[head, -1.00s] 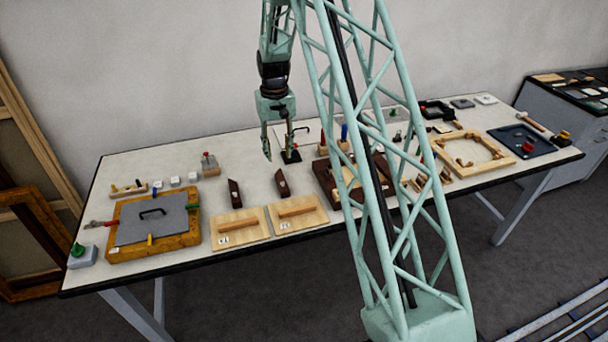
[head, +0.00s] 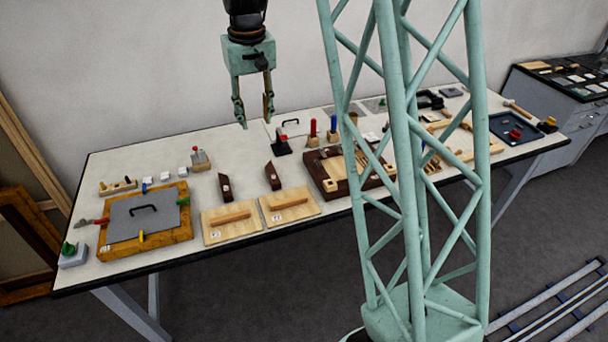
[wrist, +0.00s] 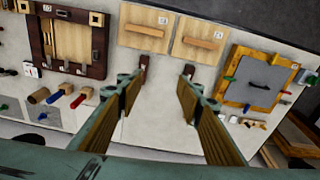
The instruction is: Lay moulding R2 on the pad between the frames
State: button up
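My gripper (head: 256,123) is open and empty, held above the table. In the wrist view its two fingers (wrist: 160,88) stand wide apart over bare tabletop. Two small dark brown pieces, left (head: 225,187) and right (head: 272,176), lie behind two pale boards, left (head: 245,232) and right (head: 295,214), each with a wooden bar across it. The board tags are too small to read. An orange-brown frame (head: 178,235) with a grey plate is at left. A dark brown frame (head: 325,184) with pale strips is at right. I cannot tell which piece is moulding R2 or which surface is the pad.
A black block with a red top (head: 282,146) stands behind the dark pieces. A grey block with a red top (head: 200,160) stands farther left. A blue tray (head: 517,129) is at the far right.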

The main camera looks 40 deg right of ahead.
jog(key=s+a+r+n+t, duration=0.1)
jog(key=s+a+r, duration=0.4)
jog(key=s+r, duration=0.4)
jog(key=s+a+r, duration=0.4)
jog(key=s+r, duration=0.3)
jog(key=s, duration=0.4)
jog(key=s+a+r+t, duration=0.1)
jog(key=s+a, duration=0.2)
jog(key=s, duration=0.9)
jog(key=s+a+r+n, duration=0.1)
jog(key=s+a, duration=0.1)
jog(key=s, duration=1.1)
jog(key=shift+s+a+t, duration=0.15)
jog(key=shift+a+t, duration=0.25)
jog(key=shift+d, duration=0.15)
jog(key=shift+d, duration=0.1)
